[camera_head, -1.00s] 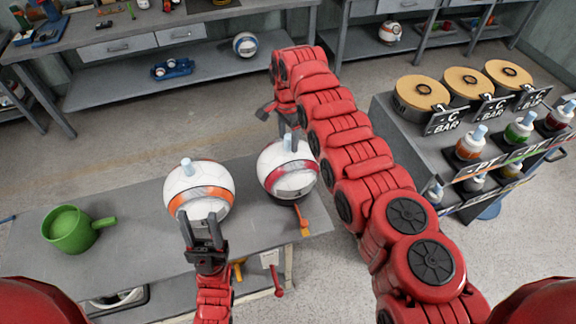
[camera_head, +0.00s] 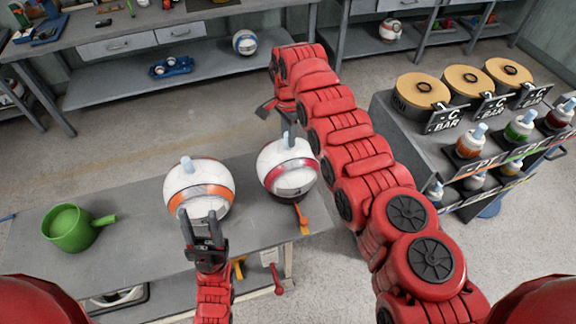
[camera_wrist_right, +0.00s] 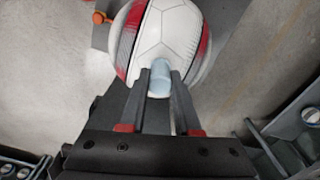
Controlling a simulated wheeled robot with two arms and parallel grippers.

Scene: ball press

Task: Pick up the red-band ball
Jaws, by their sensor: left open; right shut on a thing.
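The red-band ball (camera_head: 290,178) is white with a red band and sits at the right end of the grey table in the head view. In the right wrist view the ball (camera_wrist_right: 165,38) fills the top, with its pale blue nozzle (camera_wrist_right: 160,79) between the fingers. My right gripper (camera_wrist_right: 160,88) is shut on that nozzle from above. I cannot tell whether the ball is clear of the table. My left gripper (camera_head: 203,216) is open and empty in front of the orange-band ball (camera_head: 199,198), covering its lower part.
A green pot (camera_head: 70,229) stands on the left of the grey table (camera_head: 140,240). An orange-handled tool (camera_head: 301,219) is at the table's right edge, just below the red-band ball. A cart (camera_head: 425,140) with bottles and round-lidded containers stands right of my right arm.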

